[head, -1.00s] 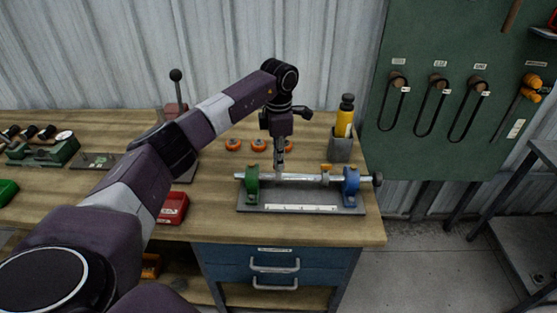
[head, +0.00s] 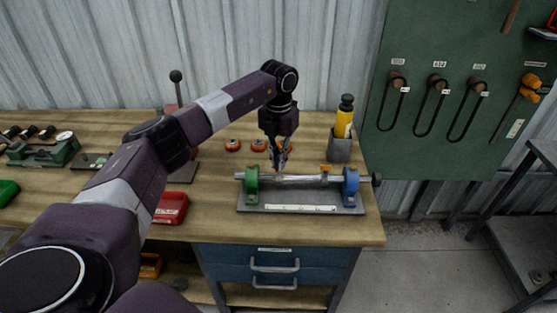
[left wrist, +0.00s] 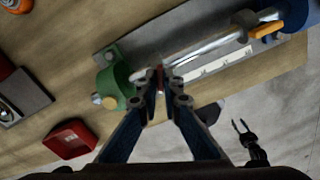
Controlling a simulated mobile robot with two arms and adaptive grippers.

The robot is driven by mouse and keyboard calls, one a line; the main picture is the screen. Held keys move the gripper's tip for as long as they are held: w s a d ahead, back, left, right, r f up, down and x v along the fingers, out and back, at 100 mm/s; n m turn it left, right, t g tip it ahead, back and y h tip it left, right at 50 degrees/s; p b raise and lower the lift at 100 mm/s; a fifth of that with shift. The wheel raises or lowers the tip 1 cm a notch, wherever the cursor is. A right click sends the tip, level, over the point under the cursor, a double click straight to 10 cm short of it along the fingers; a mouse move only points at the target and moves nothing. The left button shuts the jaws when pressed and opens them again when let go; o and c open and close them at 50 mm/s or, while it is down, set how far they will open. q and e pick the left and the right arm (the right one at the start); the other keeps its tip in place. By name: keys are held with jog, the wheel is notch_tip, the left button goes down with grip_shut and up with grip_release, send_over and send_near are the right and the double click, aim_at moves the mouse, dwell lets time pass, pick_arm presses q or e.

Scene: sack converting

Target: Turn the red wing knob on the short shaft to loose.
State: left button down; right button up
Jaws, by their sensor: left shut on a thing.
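The short shaft (head: 310,179) is a silvery rod lying level in a fixture between a green bracket (head: 252,186) and a blue bracket (head: 350,187). My left gripper (head: 279,174) points down at the shaft, just right of the green bracket. In the left wrist view my left gripper (left wrist: 163,92) is shut on the red wing knob (left wrist: 160,76), of which only a thin red sliver shows between the fingertips. The fingers hide the rest of the knob. My right gripper (left wrist: 238,127) shows small beyond the bench edge, its two fingers apart.
An orange piece (head: 326,168) sits by the blue bracket. A grey cup (head: 340,148) with a yellow bottle (head: 344,122) stands behind right. Orange rings (head: 232,145) lie behind the fixture. A red box (head: 172,207) is at left. Bare wood lies in front.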

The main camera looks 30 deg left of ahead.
pick_arm(q)
jog(key=n, duration=0.4)
jog(key=shift+r+n, duration=0.1)
jog(key=shift+n, duration=0.2)
jog(key=shift+a, duration=0.1)
dwell(0.4)
jog(key=c, duration=2.1)
grip_release()
notch_tip(320, 180, up, 12)
